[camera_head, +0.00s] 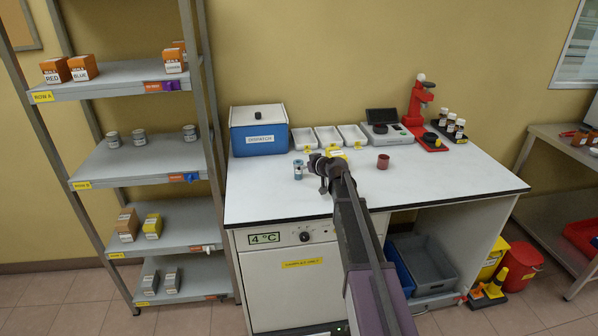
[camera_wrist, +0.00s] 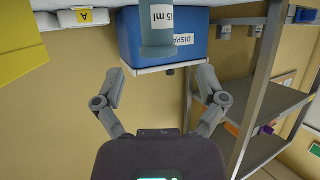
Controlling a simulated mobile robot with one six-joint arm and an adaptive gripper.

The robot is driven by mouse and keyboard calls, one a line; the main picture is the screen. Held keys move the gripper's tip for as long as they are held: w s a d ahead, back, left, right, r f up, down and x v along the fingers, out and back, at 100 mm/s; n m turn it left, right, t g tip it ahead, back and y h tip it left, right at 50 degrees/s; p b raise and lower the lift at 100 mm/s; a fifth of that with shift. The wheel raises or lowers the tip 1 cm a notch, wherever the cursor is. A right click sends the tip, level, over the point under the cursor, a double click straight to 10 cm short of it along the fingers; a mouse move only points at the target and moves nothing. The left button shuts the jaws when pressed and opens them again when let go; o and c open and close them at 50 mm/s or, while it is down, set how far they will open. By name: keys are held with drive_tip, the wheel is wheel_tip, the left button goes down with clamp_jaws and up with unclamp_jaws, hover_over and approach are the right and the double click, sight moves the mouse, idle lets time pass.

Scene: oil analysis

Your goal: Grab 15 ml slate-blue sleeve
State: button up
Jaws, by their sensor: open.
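The slate-blue sleeve (camera_head: 298,170) stands upright on the white bench top, in front of the blue dispatch box. In the wrist view the sleeve (camera_wrist: 157,45) is a grey-blue cylinder at the top middle, with a white label ending in "5 ml"; its first digit is unclear. My gripper (camera_head: 309,168) is just right of the sleeve in the head view. In the wrist view its two fingers (camera_wrist: 158,78) are spread wide and empty, and the sleeve lies ahead, in line with the gap. I cannot tell the exact distance from fingertips to sleeve.
The blue dispatch box (camera_head: 259,135) stands behind the sleeve. White trays (camera_head: 326,137) with yellow tags line the back, beside a scale (camera_head: 388,133). A dark red cup (camera_head: 383,162) stands right of my gripper. The bench front left is clear.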

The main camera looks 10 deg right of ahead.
sight(298, 163)
drive_tip(key=shift+b+x, duration=0.85)
drive_tip(key=shift+x, duration=1.7)
drive_tip(key=shift+d, duration=0.1)
drive_tip(key=c, duration=1.2)
